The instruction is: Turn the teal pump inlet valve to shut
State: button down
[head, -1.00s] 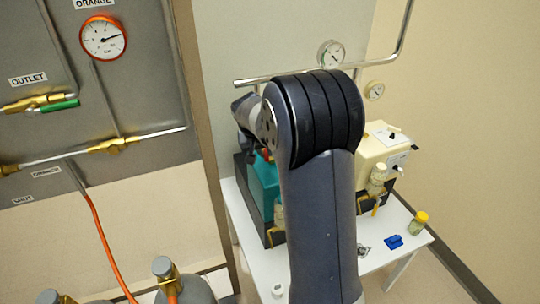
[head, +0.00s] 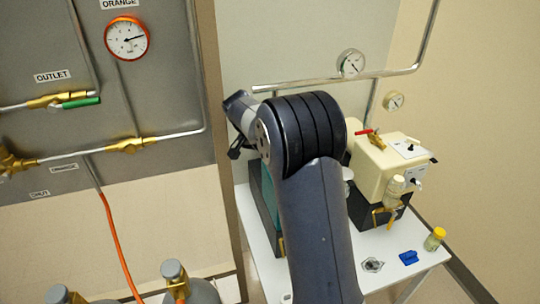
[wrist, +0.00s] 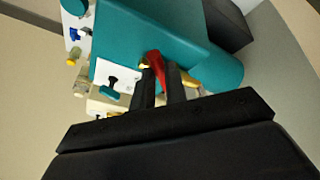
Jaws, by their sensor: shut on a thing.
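The teal pump (wrist: 150,35) fills the upper middle of the wrist view. In the head view only a teal strip of it (head: 267,205) shows, left of my arm. A red valve lever (wrist: 155,66) beside a brass fitting (wrist: 188,78) stands on the teal pump in the wrist view. My gripper (wrist: 160,78) is shut on the red lever, with one dark finger on each side. In the head view my gripper (head: 236,150) is small and dark at the left of my arm, and the lever is hidden there.
A cream pump (head: 378,165) with its own red lever (head: 371,138) stands right of my arm on the white table (head: 345,272). A blue part (head: 408,258) and a yellow-capped jar (head: 434,239) lie near. A gas panel (head: 60,120) stands left; a pipe (head: 330,82) crosses behind.

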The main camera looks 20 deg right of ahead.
jog(key=c, duration=1.4)
grip_release()
jog(key=shift+c, duration=0.2)
jog(key=v, duration=0.7)
jog(key=shift+r+b, duration=0.3)
jog(key=shift+a, duration=0.1)
jog(key=shift+c, duration=0.2)
